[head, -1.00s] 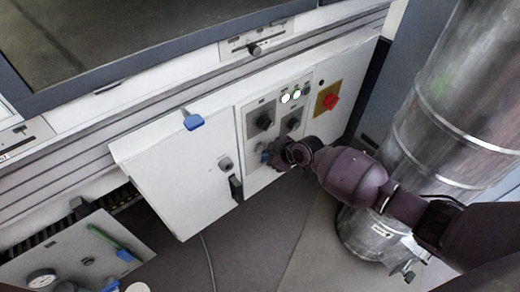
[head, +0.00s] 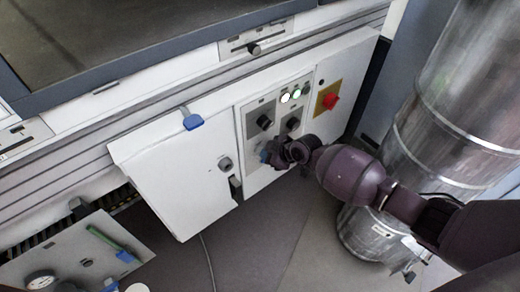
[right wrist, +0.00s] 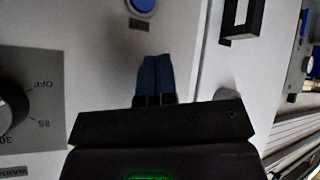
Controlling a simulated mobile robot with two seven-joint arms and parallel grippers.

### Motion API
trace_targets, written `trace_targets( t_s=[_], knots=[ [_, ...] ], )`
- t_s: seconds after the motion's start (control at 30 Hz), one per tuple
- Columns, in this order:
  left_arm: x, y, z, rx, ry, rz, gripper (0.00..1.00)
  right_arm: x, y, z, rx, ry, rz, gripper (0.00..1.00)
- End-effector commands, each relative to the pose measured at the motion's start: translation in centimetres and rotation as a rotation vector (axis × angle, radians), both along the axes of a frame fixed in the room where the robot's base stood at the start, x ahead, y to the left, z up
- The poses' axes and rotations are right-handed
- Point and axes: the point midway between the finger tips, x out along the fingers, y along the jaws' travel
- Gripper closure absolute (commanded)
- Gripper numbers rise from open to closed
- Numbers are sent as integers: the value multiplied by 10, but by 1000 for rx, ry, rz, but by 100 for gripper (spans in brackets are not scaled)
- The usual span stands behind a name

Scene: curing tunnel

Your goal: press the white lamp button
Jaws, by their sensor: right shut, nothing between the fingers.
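The white lamp button (head: 285,98) is lit, at the left end of a short row of lamps high on the control panel in the head view. The white lamp button does not show in that view. My left gripper is not in view.
Dark knobs (head: 265,122) sit between my gripper and the lamps. A blue button (right wrist: 141,5) is close by in the right wrist view. A red switch (head: 331,101) is to the right. A large metal cylinder (head: 445,110) stands right of my arm.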

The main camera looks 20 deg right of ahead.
Motion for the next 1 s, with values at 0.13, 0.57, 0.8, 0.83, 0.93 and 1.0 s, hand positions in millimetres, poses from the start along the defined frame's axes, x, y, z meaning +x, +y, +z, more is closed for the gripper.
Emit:
trace_targets(
  t_s=[0.13,0.57,0.8,0.83,0.93,1.0],
  knots=[
    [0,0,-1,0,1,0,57,1,0,-1,-1,1,0,100],
    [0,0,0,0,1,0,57,2,1,0,0,-1,0,100],
    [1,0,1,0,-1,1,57,-6,-2,2,0,-2,0,100],
    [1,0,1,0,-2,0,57,-7,-3,2,0,-2,0,100],
    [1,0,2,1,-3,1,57,-11,-4,2,0,-1,0,100],
    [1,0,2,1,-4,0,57,-12,-5,1,0,-1,0,100]
  ],
)
